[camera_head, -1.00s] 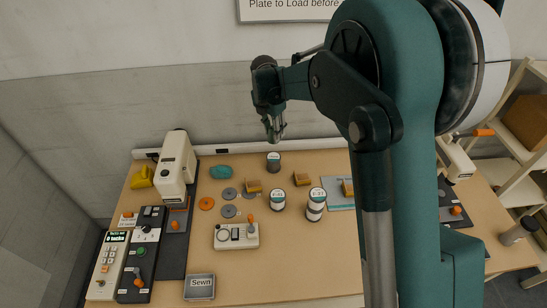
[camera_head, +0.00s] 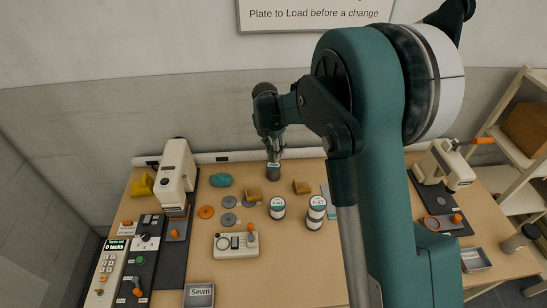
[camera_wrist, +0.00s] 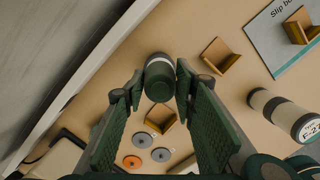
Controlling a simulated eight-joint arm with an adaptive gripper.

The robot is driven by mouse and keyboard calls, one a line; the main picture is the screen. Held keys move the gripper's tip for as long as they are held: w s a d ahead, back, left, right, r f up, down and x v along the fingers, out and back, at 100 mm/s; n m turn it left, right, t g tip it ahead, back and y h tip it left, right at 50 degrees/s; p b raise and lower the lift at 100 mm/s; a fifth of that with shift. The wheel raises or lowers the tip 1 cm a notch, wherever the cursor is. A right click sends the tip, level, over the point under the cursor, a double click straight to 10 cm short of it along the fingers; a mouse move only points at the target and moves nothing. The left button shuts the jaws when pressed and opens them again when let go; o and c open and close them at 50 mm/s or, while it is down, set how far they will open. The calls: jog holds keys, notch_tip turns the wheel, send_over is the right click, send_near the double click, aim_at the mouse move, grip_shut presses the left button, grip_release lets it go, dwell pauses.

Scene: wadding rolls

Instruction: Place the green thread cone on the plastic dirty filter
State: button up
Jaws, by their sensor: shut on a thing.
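A dark cylinder with a green top and a pale band stands at the back of the table; it shows in the head view (camera_head: 273,173) and between my fingers in the wrist view (camera_wrist: 160,77). My gripper (camera_head: 274,156) has come down over it from above and is shut on it; the fingertips (camera_wrist: 158,88) lie on either side of its upper part. It appears upright. I cannot make out a thing that is clearly a thread cone or a plastic dirty filter. A teal lump (camera_head: 221,180) lies to the left, apart from my gripper.
Two white-labelled rolls (camera_head: 277,208) (camera_head: 316,213) stand in front. Tan holders (camera_head: 253,194) (camera_head: 302,187), grey discs (camera_head: 229,202) and an orange disc (camera_head: 206,212) lie nearby. A cream machine (camera_head: 176,172) stands left.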

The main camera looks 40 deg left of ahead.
aim_at(271, 150)
jog(key=shift+f, duration=1.85)
jog(key=shift+f, duration=0.15)
jog(key=o, duration=1)
jog(key=shift+c, duration=0.2)
jog(key=r, duration=0.4)
jog(key=s+r, duration=0.1)
jog(key=r, duration=0.7)
jog(key=shift+s+r, duration=0.1)
jog(key=shift+s, duration=0.3)
